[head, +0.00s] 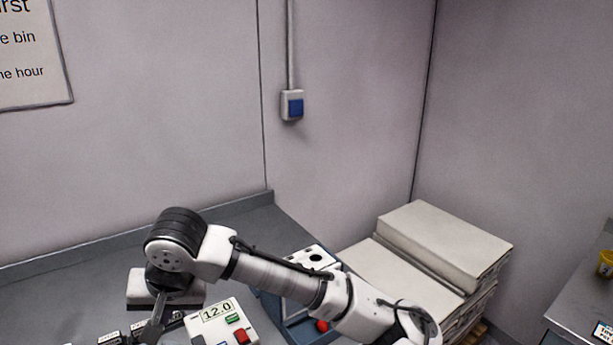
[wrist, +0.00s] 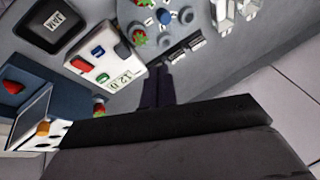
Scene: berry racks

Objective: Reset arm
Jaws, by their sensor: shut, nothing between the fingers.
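My gripper (head: 153,330) is at the lower left of the head view, low over the grey counter (head: 70,290). Its fingers are together with nothing between them. In the wrist view my gripper (wrist: 158,88) shows as dark fingers beside a white device with a display. My arm reaches from the lower right across to the left, bent at the dark joint.
A white device (head: 217,318) reading 12.0, with red and green buttons, stands right of my gripper. A dark tray (wrist: 55,22) and a round plate with strawberries (wrist: 160,20) show in the wrist view. Stacked pale boards (head: 445,240) stand at right.

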